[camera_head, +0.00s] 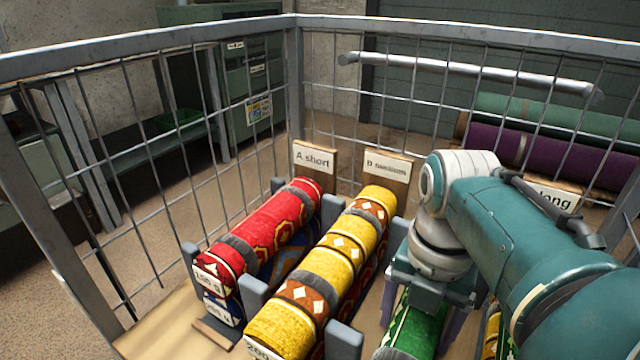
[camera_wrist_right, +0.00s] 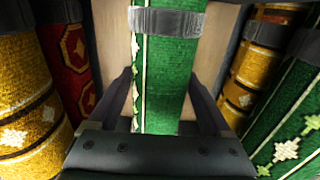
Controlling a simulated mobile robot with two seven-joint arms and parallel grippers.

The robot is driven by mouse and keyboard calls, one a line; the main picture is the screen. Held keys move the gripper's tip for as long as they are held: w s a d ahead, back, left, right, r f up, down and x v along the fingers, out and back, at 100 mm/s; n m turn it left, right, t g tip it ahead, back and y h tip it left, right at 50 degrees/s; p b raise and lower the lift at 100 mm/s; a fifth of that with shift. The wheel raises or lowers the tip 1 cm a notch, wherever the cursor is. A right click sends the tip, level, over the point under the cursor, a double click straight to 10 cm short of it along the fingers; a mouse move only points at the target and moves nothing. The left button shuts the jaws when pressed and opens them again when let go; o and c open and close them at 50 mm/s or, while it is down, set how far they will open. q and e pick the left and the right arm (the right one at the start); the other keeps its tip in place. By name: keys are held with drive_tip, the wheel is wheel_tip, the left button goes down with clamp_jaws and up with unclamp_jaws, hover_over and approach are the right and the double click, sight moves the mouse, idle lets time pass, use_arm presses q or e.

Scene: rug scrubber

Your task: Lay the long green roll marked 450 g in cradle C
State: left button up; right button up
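A green roll (camera_head: 418,328) shows under my right arm in the head view. It also shows in the right wrist view (camera_wrist_right: 165,75), with a grey band and a pale patterned edge. It lies lengthwise between the dark side walls of a slot, with bare wood on both sides. Whether it rests on the bottom I cannot tell. No 450 g mark shows. A sign reading "long" (camera_head: 553,198) stands behind my arm, its letter hidden. My left gripper is out of view.
Another green roll (camera_wrist_right: 290,125) lies on the right in the wrist view. A wire mesh fence (camera_head: 170,140) with a metal top rail surrounds the area.

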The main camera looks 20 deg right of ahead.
drive_tip(key=shift+o, duration=1.1)
wheel_tip(320, 180, up, 11)
drive_tip(key=p, duration=0.5)
drive_tip(key=shift+r, duration=0.65)
